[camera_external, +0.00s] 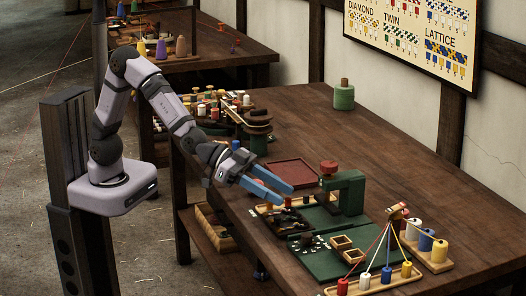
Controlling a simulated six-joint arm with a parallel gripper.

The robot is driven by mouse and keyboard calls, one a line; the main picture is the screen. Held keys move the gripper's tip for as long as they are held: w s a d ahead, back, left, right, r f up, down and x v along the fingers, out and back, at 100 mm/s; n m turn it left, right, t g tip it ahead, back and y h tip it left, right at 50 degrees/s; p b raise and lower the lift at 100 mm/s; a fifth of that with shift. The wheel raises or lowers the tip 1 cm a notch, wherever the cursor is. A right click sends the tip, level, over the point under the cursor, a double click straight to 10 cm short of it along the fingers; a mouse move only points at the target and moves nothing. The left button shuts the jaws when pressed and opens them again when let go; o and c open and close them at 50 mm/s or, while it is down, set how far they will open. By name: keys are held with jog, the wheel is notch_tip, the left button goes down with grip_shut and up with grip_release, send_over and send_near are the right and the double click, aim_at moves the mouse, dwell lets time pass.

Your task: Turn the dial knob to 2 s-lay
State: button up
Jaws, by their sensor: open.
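My gripper (286,195) has two blue fingers that stand apart, with nothing seen between them. It hangs over the near part of the wooden table (350,126), left of a green C-shaped stand (347,191). A red knob (329,167) sits at the top left of that stand, to the right of my fingertips and apart from them. I cannot tell whether this is the dial knob. No dial marks or "2 s-lay" label can be read at this size.
A dark red tray (289,173) lies behind my gripper. A green board (318,262) with small wooden frames lies in front. Colored spools on wooden racks (384,282) stand at the front right.

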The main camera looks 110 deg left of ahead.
send_near(305, 234)
jog(key=shift+w+d+f, duration=0.1)
jog(key=shift+w+f, duration=0.25)
jog(key=shift+w, duration=0.2)
jog(key=shift+p+x, duration=0.5)
jog(key=shift+x, duration=3.15)
jog(key=shift+c, duration=0.3)
jog(key=c, duration=1)
